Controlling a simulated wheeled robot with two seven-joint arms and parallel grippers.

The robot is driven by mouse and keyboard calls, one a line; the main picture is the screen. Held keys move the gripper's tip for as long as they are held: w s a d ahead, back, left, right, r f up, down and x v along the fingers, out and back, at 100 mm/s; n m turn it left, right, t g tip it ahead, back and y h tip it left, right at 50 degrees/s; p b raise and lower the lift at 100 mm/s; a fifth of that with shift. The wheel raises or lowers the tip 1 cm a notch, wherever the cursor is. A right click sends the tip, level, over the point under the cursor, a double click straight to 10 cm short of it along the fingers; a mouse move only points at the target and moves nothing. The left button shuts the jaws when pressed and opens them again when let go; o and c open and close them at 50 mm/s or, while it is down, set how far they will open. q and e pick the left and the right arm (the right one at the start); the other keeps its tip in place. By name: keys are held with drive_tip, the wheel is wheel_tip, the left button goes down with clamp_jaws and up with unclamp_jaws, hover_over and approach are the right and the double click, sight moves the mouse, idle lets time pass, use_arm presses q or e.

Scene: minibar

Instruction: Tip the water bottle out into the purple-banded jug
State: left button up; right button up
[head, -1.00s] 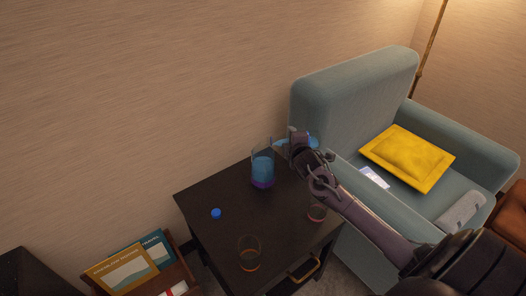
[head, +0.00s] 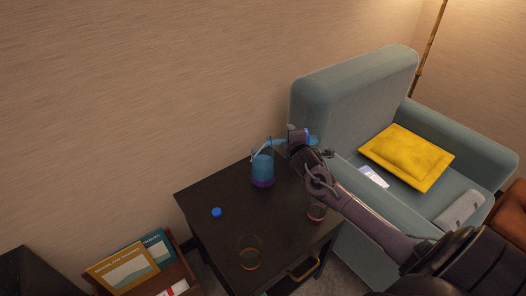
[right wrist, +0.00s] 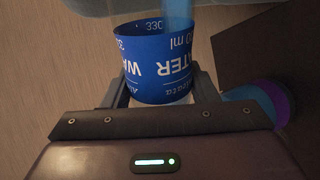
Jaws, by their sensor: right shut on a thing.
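My right gripper (head: 298,143) is shut on the water bottle, above the back right of the dark table. The bottle (head: 311,140) lies tilted nearly flat, its mouth end pointing left over the jug. A thin pale-blue stream runs from it towards the jug's opening. The jug (head: 262,168) is clear with a purple band at its base; it stands upright and holds blue liquid. In the right wrist view the bottle's blue label (right wrist: 158,65) shows between the fingers, and part of the jug (right wrist: 265,100) shows at the right. My left gripper is out of view.
A blue cap (head: 216,212) lies on the table (head: 215,240). An orange-banded glass (head: 249,253) stands at the front, and a red-banded glass (head: 316,212) stands under my right arm. A blue-grey armchair (head: 345,95) adjoins the table's right side. The table's left part is mostly clear.

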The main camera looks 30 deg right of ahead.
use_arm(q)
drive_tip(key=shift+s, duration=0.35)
use_arm(e)
drive_tip(key=shift+r, duration=0.15)
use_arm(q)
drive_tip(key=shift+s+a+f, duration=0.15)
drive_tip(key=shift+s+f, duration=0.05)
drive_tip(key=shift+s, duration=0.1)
use_arm(e)
drive_tip(key=shift+r, duration=0.1)
use_arm(q)
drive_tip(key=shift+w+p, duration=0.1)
drive_tip(key=shift+p, duration=0.2)
use_arm(e)
drive_tip(key=shift+r+n, duration=0.1)
drive_tip(key=shift+n, duration=0.2)
drive_tip(key=shift+a+r, duration=0.1)
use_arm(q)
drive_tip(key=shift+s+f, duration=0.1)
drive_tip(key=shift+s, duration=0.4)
use_arm(e)
drive_tip(key=shift+r, duration=0.1)
drive_tip(key=shift+h, duration=0.3)
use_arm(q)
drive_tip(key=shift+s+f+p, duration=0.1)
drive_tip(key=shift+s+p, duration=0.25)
use_arm(e)
drive_tip(key=shift+r+n, duration=0.15)
drive_tip(key=shift+n, duration=0.15)
